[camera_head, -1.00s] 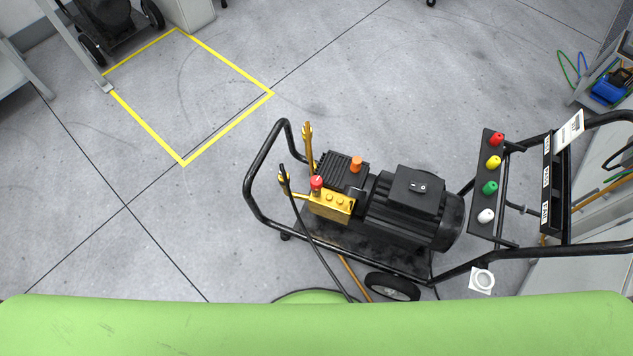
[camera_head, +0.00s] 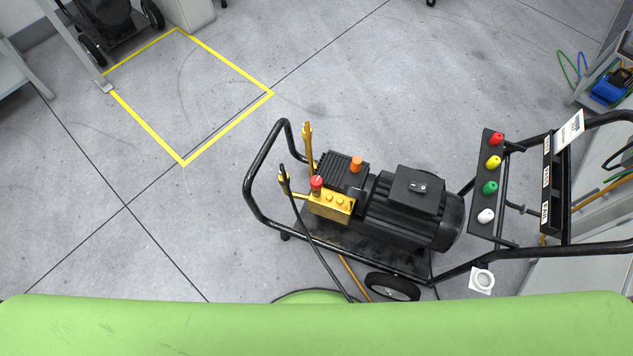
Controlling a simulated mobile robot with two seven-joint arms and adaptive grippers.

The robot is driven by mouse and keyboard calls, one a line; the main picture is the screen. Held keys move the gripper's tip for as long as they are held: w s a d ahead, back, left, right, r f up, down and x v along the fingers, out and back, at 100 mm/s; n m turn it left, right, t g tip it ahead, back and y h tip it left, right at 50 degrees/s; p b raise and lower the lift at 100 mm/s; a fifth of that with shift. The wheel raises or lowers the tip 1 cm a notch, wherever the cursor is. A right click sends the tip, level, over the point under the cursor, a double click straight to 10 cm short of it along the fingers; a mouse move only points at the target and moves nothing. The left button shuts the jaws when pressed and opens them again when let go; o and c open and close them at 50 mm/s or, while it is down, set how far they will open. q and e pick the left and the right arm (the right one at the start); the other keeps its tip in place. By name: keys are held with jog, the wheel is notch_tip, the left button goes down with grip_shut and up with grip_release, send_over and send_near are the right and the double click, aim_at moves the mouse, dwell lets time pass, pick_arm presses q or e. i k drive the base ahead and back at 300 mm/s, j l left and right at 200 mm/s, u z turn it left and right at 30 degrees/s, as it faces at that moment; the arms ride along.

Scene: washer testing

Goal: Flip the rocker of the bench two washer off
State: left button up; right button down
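A pressure washer (camera_head: 400,215) with a black tubular frame, a black motor and a brass pump (camera_head: 331,204) stands on the floor right of the middle. A small black rocker switch (camera_head: 418,187) with white marks sits on top of the motor's box. Which way the rocker is tipped is too small to tell. No label in view names this washer as bench two. Neither of my grippers is in view.
A nozzle panel (camera_head: 489,188) with red, yellow, green and white tips is on the washer's handle side. A yellow floor outline (camera_head: 228,130) encloses bare floor at the upper left. A shelf with a blue item (camera_head: 609,90) stands at the right edge. Open floor lies left of the washer.

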aim_at(414, 187)
jog(key=z, duration=0.9)
